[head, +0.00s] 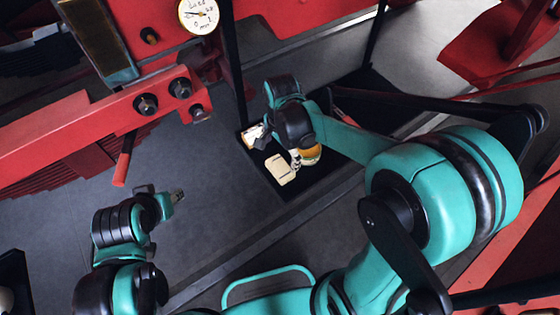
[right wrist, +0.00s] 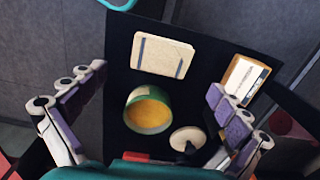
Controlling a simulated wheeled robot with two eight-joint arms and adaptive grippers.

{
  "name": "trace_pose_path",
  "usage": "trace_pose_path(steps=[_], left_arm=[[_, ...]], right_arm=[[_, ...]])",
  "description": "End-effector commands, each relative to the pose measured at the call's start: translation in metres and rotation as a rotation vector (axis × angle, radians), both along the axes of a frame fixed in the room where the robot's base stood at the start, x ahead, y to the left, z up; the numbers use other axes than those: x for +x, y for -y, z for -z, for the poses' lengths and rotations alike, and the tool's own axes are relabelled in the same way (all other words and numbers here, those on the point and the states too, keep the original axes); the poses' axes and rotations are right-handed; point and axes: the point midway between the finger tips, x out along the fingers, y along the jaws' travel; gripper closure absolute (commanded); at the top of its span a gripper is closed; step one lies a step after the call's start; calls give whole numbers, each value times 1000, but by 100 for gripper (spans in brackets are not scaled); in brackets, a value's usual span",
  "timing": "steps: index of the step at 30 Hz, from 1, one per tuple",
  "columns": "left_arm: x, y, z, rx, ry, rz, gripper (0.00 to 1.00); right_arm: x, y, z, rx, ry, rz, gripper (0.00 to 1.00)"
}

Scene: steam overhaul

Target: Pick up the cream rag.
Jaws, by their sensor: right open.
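The cream rag (head: 281,169) lies flat on a dark tray (head: 268,187). In the right wrist view the rag (right wrist: 162,57) shows whole, pale with dark stripes near its ends. My right gripper (head: 277,152) is over the tray, close to the rag. My left gripper (head: 175,196) is at the left, away from the tray. Its jaw opening is too small to make out.
On the tray beside the rag stand a green tin with yellow contents (right wrist: 150,112), a cream disc-shaped item with a dark handle (right wrist: 187,138) and a flat box with a white label (right wrist: 245,78). A red beam (head: 70,135) and a gauge (head: 198,14) are at upper left.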

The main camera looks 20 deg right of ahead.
Motion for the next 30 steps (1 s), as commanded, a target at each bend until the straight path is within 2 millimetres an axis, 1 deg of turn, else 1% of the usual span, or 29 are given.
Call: trace_pose_path(steps=[2,6,11,19,21,27,29,30], left_arm=[[0,0,-1,0,0,0,60],[0,0,6,0,0,0,60],[0,0,11,0,0,0,60],[0,0,28,0,0,0,60],[0,0,29,0,0,0,60],[0,0,28,0,0,0,60],[0,0,28,0,0,0,60],[0,0,28,0,0,0,60]], right_arm=[[2,-1,4,-1,-11,24,0],[2,-1,22,-1,-15,33,0],[3,-1,36,-1,-15,32,0],[5,0,76,-2,-13,31,0],[5,0,80,-2,-13,31,0],[5,0,79,-2,-13,30,0],[5,0,79,-2,-13,30,16],[5,0,79,-2,-13,30,26]])
